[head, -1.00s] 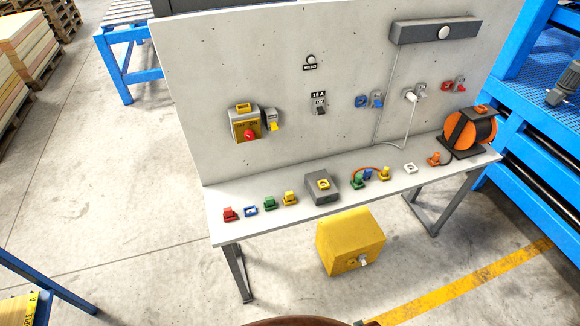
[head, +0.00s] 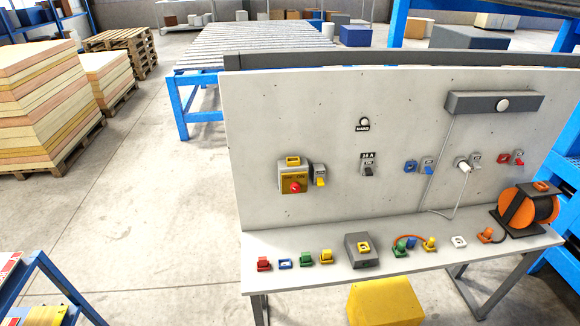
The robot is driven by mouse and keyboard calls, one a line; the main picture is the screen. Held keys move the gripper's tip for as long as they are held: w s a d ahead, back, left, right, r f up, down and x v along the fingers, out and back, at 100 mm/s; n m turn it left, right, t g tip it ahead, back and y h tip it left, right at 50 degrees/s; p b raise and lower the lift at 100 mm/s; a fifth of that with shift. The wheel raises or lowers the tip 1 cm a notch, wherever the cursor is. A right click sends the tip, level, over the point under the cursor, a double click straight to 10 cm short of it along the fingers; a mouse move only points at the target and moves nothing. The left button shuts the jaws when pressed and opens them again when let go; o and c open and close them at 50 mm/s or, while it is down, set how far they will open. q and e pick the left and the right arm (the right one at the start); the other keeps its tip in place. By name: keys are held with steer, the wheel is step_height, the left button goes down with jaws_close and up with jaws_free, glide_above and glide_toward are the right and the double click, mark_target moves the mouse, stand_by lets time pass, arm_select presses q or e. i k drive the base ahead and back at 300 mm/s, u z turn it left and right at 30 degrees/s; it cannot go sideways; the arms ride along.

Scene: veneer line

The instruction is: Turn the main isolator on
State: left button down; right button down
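The likely main isolator is a grey and yellow box with a red rotary knob (head: 295,187), mounted on the left part of the grey wall panel (head: 330,110). A yellow piece sits on top of the box. The knob's exact position is too small to read. A small grey socket with a yellow flap (head: 320,176) is fixed just right of the box. Neither of my grippers shows in the head view.
A white bench (head: 340,268) under the panel carries several coloured connectors, a grey box (head: 358,252) and an orange cable reel (head: 528,208). A yellow box (head: 385,303) stands below. Stacked boards (head: 40,110) stand left. Open floor lies left of the bench.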

mark_target(295, 187)
steer(key=k, duration=1.15)
steer(key=u, duration=0.7)
steer(key=i, duration=1.25)
steer(key=z, duration=0.7)
